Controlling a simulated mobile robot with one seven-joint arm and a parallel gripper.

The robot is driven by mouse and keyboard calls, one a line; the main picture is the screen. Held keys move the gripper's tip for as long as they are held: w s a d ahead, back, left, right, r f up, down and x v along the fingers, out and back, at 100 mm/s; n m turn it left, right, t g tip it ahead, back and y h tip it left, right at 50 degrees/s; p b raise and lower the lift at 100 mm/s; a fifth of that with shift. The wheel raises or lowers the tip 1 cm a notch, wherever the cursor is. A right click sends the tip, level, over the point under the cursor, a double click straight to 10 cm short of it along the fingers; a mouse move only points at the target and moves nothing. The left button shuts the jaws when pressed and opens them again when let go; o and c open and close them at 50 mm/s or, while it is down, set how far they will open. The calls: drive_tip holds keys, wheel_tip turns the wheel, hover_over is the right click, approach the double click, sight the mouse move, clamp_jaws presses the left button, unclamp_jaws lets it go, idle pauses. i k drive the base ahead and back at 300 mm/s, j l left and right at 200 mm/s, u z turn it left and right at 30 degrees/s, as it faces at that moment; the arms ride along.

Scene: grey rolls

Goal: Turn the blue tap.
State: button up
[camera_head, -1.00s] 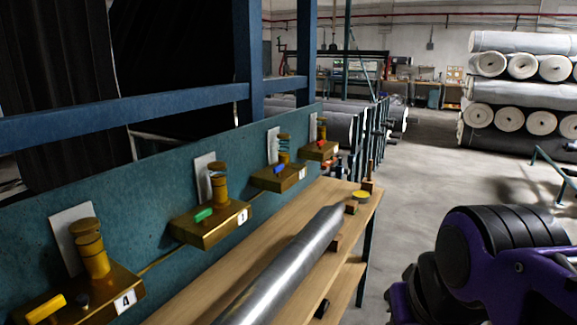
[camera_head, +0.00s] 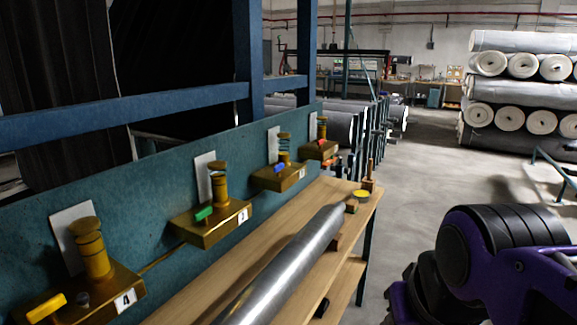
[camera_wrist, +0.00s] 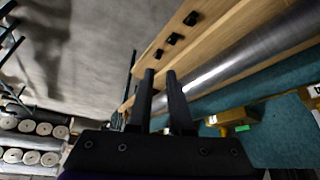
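The blue tap (camera_head: 280,168) is a small blue handle on a brass block (camera_head: 277,178) fixed to the teal panel, in the middle of the head view. A spring-wound brass stem stands behind the handle. My gripper (camera_wrist: 161,74) shows in the wrist view, with two dark fingers a small gap apart and nothing between them. It is clear of the taps, with the bench and metal roller beyond it. In the head view the gripper itself does not show. I cannot make out the blue tap clearly in the wrist view.
A green tap (camera_head: 204,213) and a yellow tap (camera_head: 46,307) sit nearer on the panel, and a red tap (camera_head: 321,142) farther. A long metal roller (camera_head: 290,262) lies on the wooden bench (camera_head: 205,281) below them. Open floor (camera_head: 440,170) lies to the right.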

sight(276, 168)
drive_tip(key=i+l+u, duration=0.2)
drive_tip(key=i+l, duration=0.15)
drive_tip(key=i+l+u, duration=0.15)
drive_tip(key=i+l, duration=0.2)
drive_tip(key=i+l+u, duration=0.2)
drive_tip(key=l, duration=0.3)
drive_tip(key=i+l+u, duration=0.15)
drive_tip(key=i+l, duration=0.25)
drive_tip(key=l, duration=0.1)
